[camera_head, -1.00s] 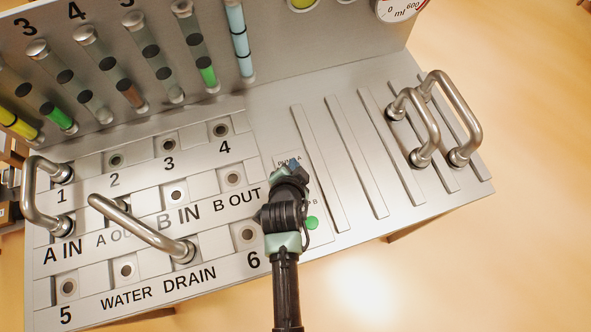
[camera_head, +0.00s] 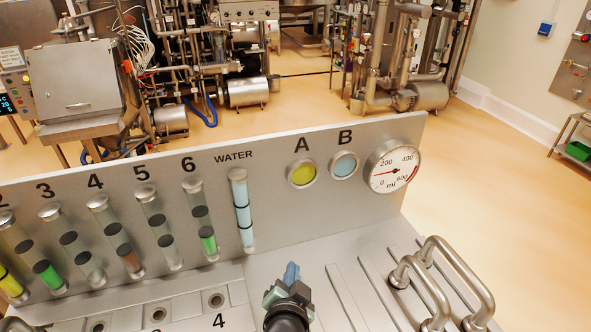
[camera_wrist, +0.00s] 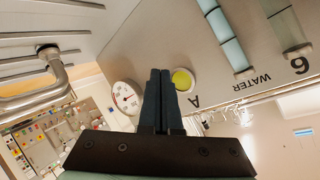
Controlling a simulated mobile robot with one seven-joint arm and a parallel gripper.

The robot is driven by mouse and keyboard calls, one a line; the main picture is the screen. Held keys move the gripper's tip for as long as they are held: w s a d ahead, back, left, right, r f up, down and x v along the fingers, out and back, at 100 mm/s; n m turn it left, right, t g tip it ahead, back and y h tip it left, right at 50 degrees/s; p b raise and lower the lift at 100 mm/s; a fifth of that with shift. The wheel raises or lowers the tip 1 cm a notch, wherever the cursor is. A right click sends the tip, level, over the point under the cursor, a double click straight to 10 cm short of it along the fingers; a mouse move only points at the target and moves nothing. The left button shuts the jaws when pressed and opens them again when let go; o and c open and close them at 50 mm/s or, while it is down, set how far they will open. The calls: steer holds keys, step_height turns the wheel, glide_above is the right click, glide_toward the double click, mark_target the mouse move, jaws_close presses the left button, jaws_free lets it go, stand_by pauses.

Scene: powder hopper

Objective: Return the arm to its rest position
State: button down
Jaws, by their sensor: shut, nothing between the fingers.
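My gripper (camera_head: 291,273) is at the bottom middle of the head view, above the flat top of the metal panel. Its blue fingertips point toward the upright back board. In the wrist view, the two dark fingers of my gripper (camera_wrist: 160,75) lie side by side with nothing between them. They are shut and empty. The yellow round indicator A (camera_wrist: 183,79) shows just right of the fingertips there, and the dial gauge (camera_wrist: 126,97) to their left. The lower part of my arm is cut off by the head view's bottom edge.
Two bent metal pipes (camera_head: 455,280) stand on the panel at the right. The back board (camera_head: 110,172) carries sight tubes, indicators A and B (camera_head: 344,164), and the gauge (camera_head: 393,166). Process machines stand behind. Floor (camera_head: 480,180) is clear at the right.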

step_height(320, 180, up, 27)
steer(key=w+n+t+b, duration=0.2)
steer(key=n+t, duration=0.1)
steer(key=t, duration=0.4)
steer(key=s+r+n+t+b, duration=0.1)
steer(key=s+r+n+t, duration=0.1)
steer(key=s+r, duration=0.6)
steer(key=s+r+n+t+b, duration=0.2)
steer(key=s+r+t, duration=0.3)
steer(key=r, duration=1)
steer(key=s+n, duration=0.1)
steer(key=s, duration=0.2)
steer(key=shift+s+d+y, duration=0.3)
steer(key=shift+s+d, duration=0.05)
steer(key=shift+s, duration=0.05)
